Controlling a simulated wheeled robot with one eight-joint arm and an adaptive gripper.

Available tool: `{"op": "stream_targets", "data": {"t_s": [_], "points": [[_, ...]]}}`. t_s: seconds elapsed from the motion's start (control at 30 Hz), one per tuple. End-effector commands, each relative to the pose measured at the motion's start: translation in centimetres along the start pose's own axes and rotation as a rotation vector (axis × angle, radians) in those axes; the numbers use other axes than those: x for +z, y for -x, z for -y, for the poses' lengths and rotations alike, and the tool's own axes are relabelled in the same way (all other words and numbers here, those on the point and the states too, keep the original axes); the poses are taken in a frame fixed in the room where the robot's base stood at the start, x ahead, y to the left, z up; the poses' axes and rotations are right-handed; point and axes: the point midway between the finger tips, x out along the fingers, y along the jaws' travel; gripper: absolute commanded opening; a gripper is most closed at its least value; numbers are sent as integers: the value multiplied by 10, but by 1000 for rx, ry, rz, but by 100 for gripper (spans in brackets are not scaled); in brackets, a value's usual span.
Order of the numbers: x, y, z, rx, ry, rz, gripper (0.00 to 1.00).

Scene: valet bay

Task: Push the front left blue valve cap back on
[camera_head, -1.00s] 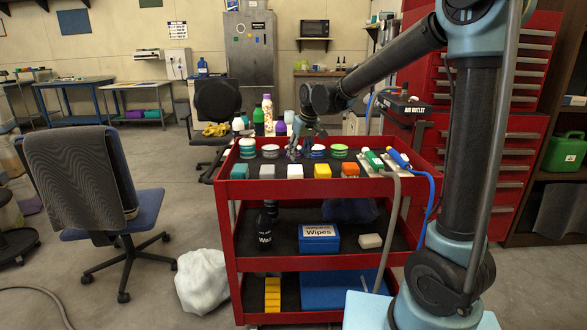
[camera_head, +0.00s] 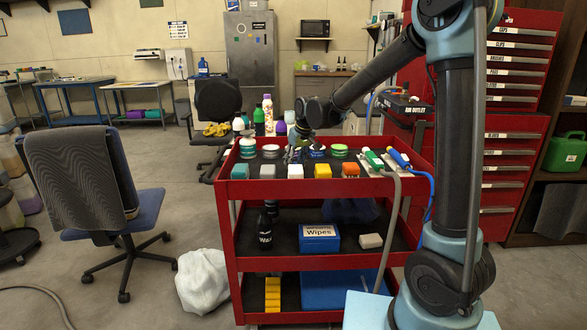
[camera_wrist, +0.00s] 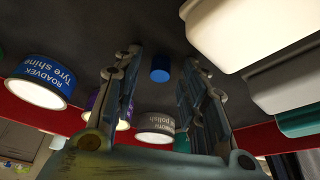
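A small blue cap (camera_wrist: 160,75) stands on the dark mat of the red cart's top shelf in the wrist view. My gripper (camera_wrist: 161,57) is open, with its two fingers apart on either side of the cap in the picture. The cap appears apart from both fingers, and nothing shows as held. In the head view my gripper (camera_head: 296,152) is low over the middle of the cart top, and I cannot make out the cap there. No wheel or valve shows in either view.
A tyre shine tin (camera_wrist: 40,80) and a polish tin (camera_wrist: 155,126) are close to my fingers. A chair (camera_head: 80,185) stands left.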

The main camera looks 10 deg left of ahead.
Motion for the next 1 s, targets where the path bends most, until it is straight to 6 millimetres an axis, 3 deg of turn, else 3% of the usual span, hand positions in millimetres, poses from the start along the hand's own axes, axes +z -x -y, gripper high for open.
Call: {"op": "stream_targets", "data": {"t_s": [0.03, 0.17, 0.57, 0.73, 1.0], "points": [[0, 0, 0, 0, 0, 0, 26], [0, 0, 0, 0, 0, 0, 8], [-1, 3, 0, 0, 0, 0, 5], [-8, 19, 0, 0, -1, 0, 5], [-26, 63, 0, 0, -1, 0, 5]]}}
